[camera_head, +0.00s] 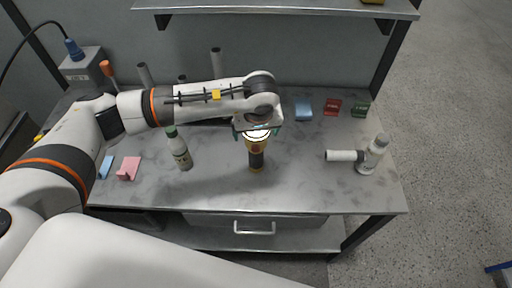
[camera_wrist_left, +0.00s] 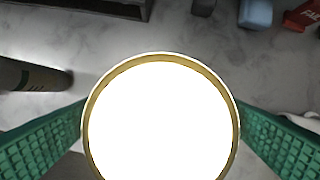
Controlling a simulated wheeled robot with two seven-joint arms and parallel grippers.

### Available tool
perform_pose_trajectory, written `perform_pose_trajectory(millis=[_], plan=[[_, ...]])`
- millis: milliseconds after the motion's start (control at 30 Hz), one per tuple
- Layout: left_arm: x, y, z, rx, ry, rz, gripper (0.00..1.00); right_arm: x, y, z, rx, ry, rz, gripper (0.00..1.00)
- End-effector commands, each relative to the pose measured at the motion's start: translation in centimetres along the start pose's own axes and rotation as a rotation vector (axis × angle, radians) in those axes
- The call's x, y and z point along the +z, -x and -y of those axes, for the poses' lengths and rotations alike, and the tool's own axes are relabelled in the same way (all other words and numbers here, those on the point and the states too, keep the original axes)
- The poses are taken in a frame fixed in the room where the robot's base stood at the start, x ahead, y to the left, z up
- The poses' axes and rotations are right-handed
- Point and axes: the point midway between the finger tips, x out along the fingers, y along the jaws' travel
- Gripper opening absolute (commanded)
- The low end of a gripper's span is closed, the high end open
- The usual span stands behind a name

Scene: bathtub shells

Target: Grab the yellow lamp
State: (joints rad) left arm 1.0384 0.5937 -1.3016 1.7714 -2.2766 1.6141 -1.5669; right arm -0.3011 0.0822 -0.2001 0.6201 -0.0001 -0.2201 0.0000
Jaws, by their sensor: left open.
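The yellow lamp (camera_head: 257,153) stands upright near the middle of the grey table, with a dark grip and a bright white top. In the left wrist view the lamp's glowing round face with its yellow rim (camera_wrist_left: 160,62) fills the middle. My left gripper (camera_head: 258,131) is directly above the lamp, pointing down. Its green ribbed fingers (camera_wrist_left: 160,135) are open, one on each side of the lamp head, with no clear contact. The gripper partly hides the lamp's top in the head view. My right gripper is not in view.
A bottle (camera_head: 180,152) stands left of the lamp. A white pipe fitting (camera_head: 372,156) stands at the right. Blue (camera_head: 303,112), red (camera_head: 333,106) and green (camera_head: 360,109) items lie at the back right. A pink block (camera_head: 128,168) lies at the left. The front right table is clear.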

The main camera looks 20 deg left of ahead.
Motion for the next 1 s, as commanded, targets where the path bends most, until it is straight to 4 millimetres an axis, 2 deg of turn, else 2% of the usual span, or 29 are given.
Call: perform_pose_trajectory(millis=[133,333,733,1000], plan=[[-0.05,-1.03,0.01,0.0,-0.002,0.0,0.9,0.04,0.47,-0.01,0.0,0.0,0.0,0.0],[-0.05,-1.14,0.03,-0.001,-0.002,0.001,0.9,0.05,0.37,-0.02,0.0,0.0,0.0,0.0],[-0.03,-1.1,0.02,-0.001,-0.001,0.001,0.24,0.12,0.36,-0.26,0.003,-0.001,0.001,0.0],[0.1,-0.84,0.06,-0.003,0.0,0.002,0.23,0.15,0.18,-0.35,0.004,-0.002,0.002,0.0]])
